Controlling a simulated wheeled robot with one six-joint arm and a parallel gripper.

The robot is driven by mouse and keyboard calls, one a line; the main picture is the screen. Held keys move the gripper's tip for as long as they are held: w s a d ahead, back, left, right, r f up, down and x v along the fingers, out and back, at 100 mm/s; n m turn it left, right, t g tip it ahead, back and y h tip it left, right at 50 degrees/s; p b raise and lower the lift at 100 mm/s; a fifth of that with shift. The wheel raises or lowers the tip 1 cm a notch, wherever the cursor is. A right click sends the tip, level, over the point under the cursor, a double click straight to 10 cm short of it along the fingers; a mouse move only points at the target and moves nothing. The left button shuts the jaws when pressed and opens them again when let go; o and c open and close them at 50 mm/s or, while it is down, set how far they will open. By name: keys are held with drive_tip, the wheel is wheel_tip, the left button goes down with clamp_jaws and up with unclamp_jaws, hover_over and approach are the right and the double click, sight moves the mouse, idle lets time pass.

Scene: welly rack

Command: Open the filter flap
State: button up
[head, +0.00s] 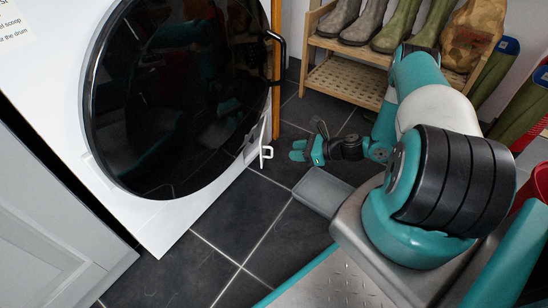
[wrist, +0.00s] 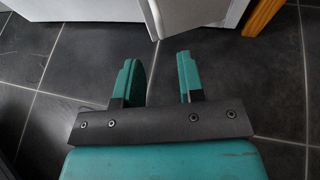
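The white machine (head: 190,213) with a large round black door stands at the left in the head view. Its filter flap (head: 262,141) is low at the right of the front, seen nearly edge-on, with a small white handle (head: 268,152). The flap seems to stand out from the front; how far is unclear. In the wrist view a white panel (wrist: 156,16), probably the flap, juts out at the top. My gripper (head: 299,151) is right of the handle and apart from it. In the wrist view my gripper (wrist: 157,62) is open, with only floor between its fingers.
A wooden rack (head: 345,83) with several boots stands at the back. A wooden post (head: 277,70) and a black door handle (head: 278,58) are above the flap. A shallow grey tray (head: 322,190) lies below my gripper. Dark floor tiles (head: 235,215) are clear before the machine.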

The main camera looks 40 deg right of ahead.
drive_tip(key=b+x, duration=0.4)
drive_tip(key=x, duration=0.5)
drive_tip(key=shift+s, duration=0.1)
clamp_jaws()
